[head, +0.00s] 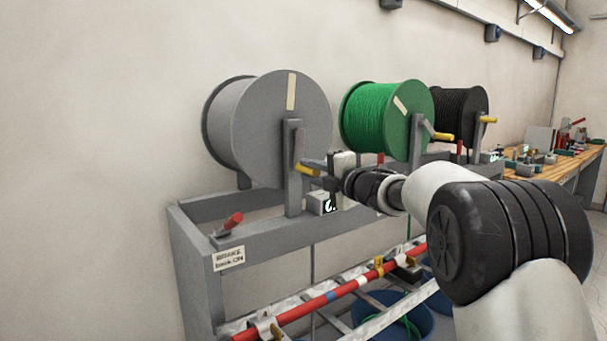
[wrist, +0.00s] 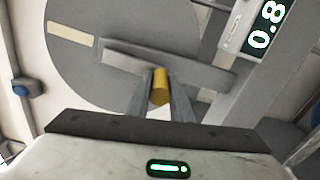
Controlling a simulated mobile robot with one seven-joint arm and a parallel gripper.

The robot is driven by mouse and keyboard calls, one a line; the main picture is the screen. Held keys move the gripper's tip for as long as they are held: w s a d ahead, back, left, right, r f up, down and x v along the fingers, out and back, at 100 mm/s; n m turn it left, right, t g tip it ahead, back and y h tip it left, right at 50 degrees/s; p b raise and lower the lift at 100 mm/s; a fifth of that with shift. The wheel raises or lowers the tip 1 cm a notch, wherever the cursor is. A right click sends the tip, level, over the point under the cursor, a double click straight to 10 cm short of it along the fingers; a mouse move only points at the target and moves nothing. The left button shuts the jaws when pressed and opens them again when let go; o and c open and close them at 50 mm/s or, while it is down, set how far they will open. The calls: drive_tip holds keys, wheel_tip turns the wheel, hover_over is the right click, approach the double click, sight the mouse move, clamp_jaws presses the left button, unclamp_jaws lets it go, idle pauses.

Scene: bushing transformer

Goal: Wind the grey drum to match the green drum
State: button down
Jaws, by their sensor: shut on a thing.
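The grey drum (head: 285,125) stands at the left of the rack, with a pale stripe near the top of its face. Its grey crank arm ends in a yellow handle (head: 307,169). My gripper (wrist: 160,95) is shut on this yellow handle, which also shows between the fingers in the wrist view (wrist: 160,86). The green drum (head: 390,115) sits to the right, wound with green rope, its pale stripe tilted to the upper left. Its yellow crank handle (head: 443,136) points right. A small counter (wrist: 262,28) beside the grey drum reads 0.8 in the wrist view; further digits may be cut off.
A black drum (head: 465,110) stands further right. The grey rack frame (head: 255,240) carries a red-handled lever (head: 234,220) and a label at its front. A red bar (head: 330,296) runs below, above blue bins (head: 375,318). A wooden workbench (head: 560,165) with tools is at the far right.

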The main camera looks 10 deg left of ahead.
drive_tip(key=shift+w+d+f+n, duration=0.1)
drive_tip(key=shift+w+d+n, duration=0.5)
drive_tip(key=shift+w+d, duration=0.4)
drive_tip(key=c, duration=1.6)
unclamp_jaws()
drive_tip(key=shift+o, duration=0.2)
drive_tip(key=shift+a, duration=0.1)
drive_tip(key=shift+s, duration=0.1)
drive_tip(key=v, duration=1.7)
drive_tip(key=shift+s, duration=0.2)
